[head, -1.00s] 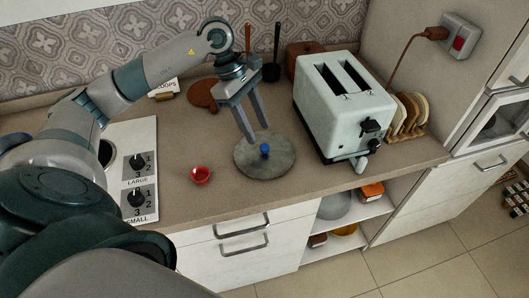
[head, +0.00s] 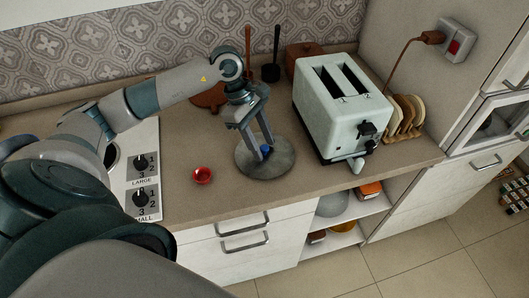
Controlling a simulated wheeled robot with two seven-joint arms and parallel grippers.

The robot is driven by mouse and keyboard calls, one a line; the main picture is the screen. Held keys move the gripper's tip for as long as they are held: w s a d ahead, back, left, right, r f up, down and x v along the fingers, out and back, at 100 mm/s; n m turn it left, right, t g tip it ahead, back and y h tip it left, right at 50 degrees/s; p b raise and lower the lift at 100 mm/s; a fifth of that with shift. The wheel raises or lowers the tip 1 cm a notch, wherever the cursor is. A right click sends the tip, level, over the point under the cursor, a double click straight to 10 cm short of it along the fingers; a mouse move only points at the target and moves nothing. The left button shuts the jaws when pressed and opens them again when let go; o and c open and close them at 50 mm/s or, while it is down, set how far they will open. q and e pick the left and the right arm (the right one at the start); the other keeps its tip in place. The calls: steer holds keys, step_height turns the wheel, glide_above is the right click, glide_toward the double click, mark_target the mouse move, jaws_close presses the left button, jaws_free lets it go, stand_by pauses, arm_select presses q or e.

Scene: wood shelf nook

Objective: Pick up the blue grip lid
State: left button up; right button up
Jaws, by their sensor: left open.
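The lid (head: 250,168) is a round grey disc with a small blue grip (head: 266,150) at its middle. It lies flat on the brown counter, left of the toaster. My left gripper (head: 263,152) reaches down over the lid with its fingers apart. The fingertips are at the blue grip, one to each side as seen here, and partly cover it. Whether they touch it cannot be told. My right gripper is not in view.
A pale green toaster (head: 341,105) stands close to the right of the lid. A toast rack (head: 404,118) is beyond it. A small red bowl (head: 203,175) sits left of the lid. A stove panel (head: 143,180) is further left. The counter's front edge (head: 300,193) is near.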

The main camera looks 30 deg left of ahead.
arm_select(q)
jaws_close()
steer(key=shift+r, duration=0.2)
stand_by(0.3)
